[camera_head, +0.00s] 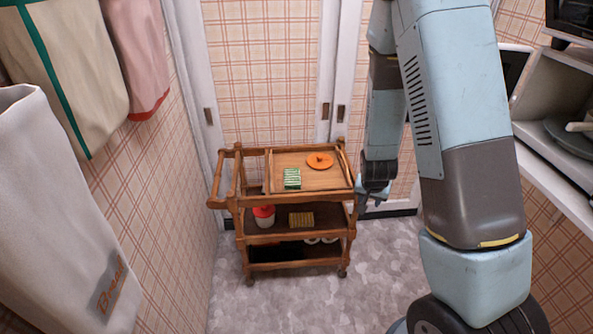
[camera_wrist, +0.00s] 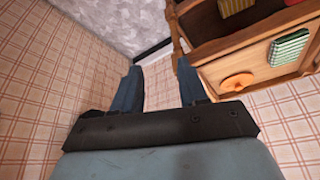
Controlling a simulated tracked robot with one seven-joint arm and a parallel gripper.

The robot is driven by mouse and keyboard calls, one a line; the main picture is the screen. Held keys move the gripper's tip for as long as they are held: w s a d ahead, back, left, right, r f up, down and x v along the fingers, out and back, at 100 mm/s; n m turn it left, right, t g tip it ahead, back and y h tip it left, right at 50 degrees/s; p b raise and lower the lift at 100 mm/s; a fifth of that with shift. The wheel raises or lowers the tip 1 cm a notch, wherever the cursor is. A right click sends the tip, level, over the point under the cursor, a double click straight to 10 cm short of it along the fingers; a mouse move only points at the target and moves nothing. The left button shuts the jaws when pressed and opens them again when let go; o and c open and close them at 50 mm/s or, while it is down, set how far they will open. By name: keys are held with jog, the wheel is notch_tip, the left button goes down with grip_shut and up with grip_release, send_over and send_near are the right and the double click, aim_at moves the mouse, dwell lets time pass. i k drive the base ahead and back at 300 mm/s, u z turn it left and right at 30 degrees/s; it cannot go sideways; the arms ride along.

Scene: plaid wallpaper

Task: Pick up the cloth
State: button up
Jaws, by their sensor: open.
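A small folded cloth with green and white stripes (camera_head: 292,178) lies on the top tray of a wooden trolley (camera_head: 240,201). It also shows at the upper right in the wrist view (camera_wrist: 288,47). My gripper (camera_head: 371,190) hangs just right of the trolley, apart from the cloth. In the wrist view my gripper (camera_wrist: 158,66) is open, with nothing between its fingers, and the cloth lies off to the right of them.
An orange round item (camera_head: 320,160) sits on the tray beside the cloth. Lower shelves hold a red-lidded white container (camera_head: 264,215) and a yellowish block (camera_head: 301,219). Towels (camera_head: 60,65) hang at left. A counter (camera_head: 560,170) stands at right. Grey floor (camera_head: 385,260) before the trolley is clear.

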aim_at(292, 180)
jog(key=i, duration=0.9)
jog(key=z, duration=2.5)
jog(key=i, duration=0.1)
jog(key=u, duration=3.35)
